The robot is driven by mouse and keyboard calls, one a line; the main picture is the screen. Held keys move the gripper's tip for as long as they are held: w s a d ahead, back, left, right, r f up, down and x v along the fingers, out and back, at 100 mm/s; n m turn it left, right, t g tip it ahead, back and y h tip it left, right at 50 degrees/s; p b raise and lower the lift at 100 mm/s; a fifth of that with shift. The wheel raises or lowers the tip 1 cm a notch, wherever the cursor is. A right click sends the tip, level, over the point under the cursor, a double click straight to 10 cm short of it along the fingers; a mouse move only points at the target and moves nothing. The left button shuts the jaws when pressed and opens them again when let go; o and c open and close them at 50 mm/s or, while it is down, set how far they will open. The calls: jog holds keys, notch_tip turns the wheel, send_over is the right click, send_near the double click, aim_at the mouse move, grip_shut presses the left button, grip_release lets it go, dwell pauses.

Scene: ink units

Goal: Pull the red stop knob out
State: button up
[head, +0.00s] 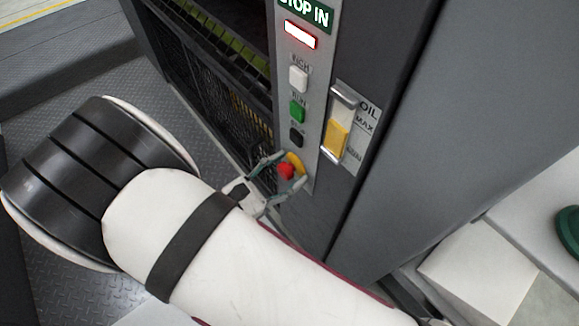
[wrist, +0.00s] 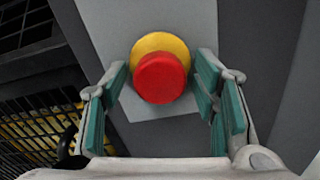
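The red stop knob (wrist: 160,78) sits on a round yellow collar (wrist: 160,44) at the lower end of a grey control panel. In the head view the knob (head: 286,171) shows between my fingers, with the yellow collar (head: 296,162) behind it. My gripper (wrist: 161,88) is open, with one teal-padded finger on each side of the knob. In the wrist view a gap shows between each pad and the knob. A sign reading "STOP IN" (head: 305,13) is at the top of the panel, above a lit red-rimmed lamp (head: 301,35).
Above the knob are a white button (head: 298,79), a green button (head: 297,111) and a black button (head: 296,137). An oil gauge (head: 338,130) stands out at right. A mesh guard (head: 205,105) is at left. A white box (head: 480,272) is at lower right.

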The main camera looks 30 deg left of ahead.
grip_shut()
jog(key=shift+v, duration=0.95)
grip_release()
jog(key=shift+r, duration=0.1)
notch_tip(320, 180, up, 10)
jog(key=shift+f, duration=0.1)
